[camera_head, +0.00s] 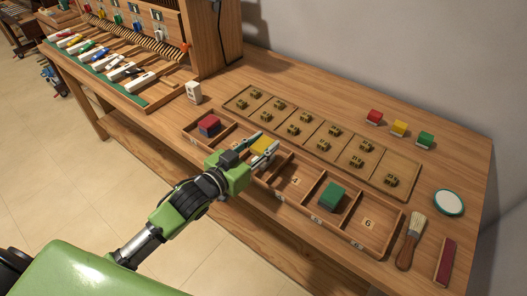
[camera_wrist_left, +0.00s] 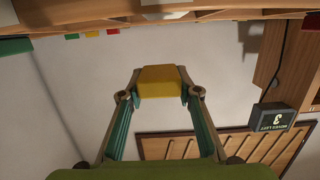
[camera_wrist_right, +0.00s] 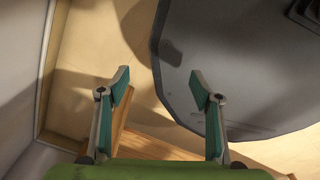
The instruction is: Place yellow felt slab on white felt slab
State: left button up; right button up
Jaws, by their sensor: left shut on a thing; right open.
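My left gripper (camera_head: 267,147) is shut on the yellow felt slab (camera_head: 262,142) over the compartment tray, near its middle. In the left wrist view the yellow slab (camera_wrist_left: 160,82) sits between both fingertips (camera_wrist_left: 159,92). A pale patch shows just below the fingers in the head view; I cannot tell if it is the white felt slab, or whether the yellow slab touches anything below. My right gripper (camera_wrist_right: 161,84) is open and empty in the right wrist view, away from the tray.
The wooden tray (camera_head: 392,248) holds a red-and-blue block (camera_head: 209,125) and a green block (camera_head: 331,195). A board of brass pieces (camera_head: 405,170) lies behind it. Red (camera_head: 375,116), yellow (camera_head: 399,127) and green (camera_head: 426,139) blocks stand at the back. A brush (camera_head: 410,244) lies at right.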

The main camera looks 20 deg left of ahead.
pick_arm(q)
jog(key=shift+w+a+f, duration=0.15)
jog(key=shift+w+f, duration=0.45)
jog(key=shift+f, duration=0.15)
jog(key=shift+w+f, duration=0.2)
jog(key=shift+f, duration=0.05)
notch_tip(320, 180, down, 3)
jog(key=shift+w+f, duration=0.1)
jog(key=shift+w, duration=0.05)
jog(key=shift+f, duration=0.3)
jog(key=o, duration=0.8)
jog(key=shift+r, duration=0.1)
jog(key=shift+o, duration=0.2)
pick_arm(e)
jog(key=shift+w+d, duration=0.15)
jog(key=shift+w, duration=0.7)
